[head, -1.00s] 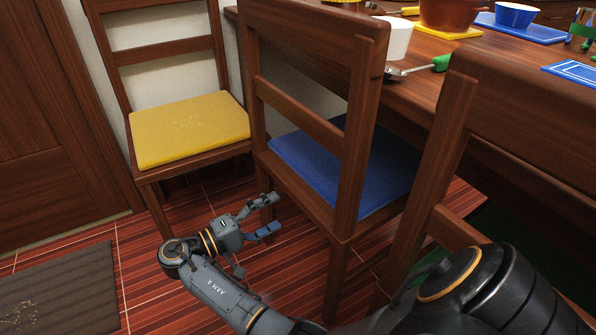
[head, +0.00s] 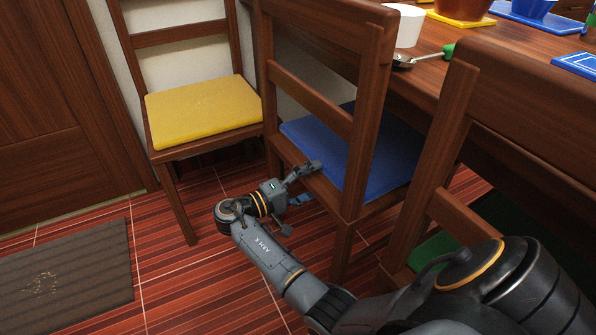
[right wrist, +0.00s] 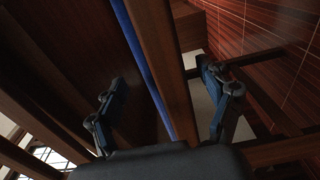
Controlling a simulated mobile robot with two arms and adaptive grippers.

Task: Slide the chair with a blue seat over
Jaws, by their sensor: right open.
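The chair with a blue seat (head: 385,160) stands at the table, its dark wooden backrest toward me. My right gripper (head: 312,183) is open at the rear edge of this chair, just below the blue seat. In the right wrist view the open fingers (right wrist: 165,95) lie on either side of the chair's wooden rail (right wrist: 165,60), with a strip of the blue seat (right wrist: 142,55) beside it. I cannot tell whether a finger touches the wood. My left gripper is not in view.
A chair with a yellow seat (head: 203,108) stands to the left by the wall. Another wooden chair (head: 440,175) is close on the right, partly behind my arm. The table (head: 440,75) holds a white cup (head: 404,25) and other items. A dark mat (head: 65,275) lies on the floor.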

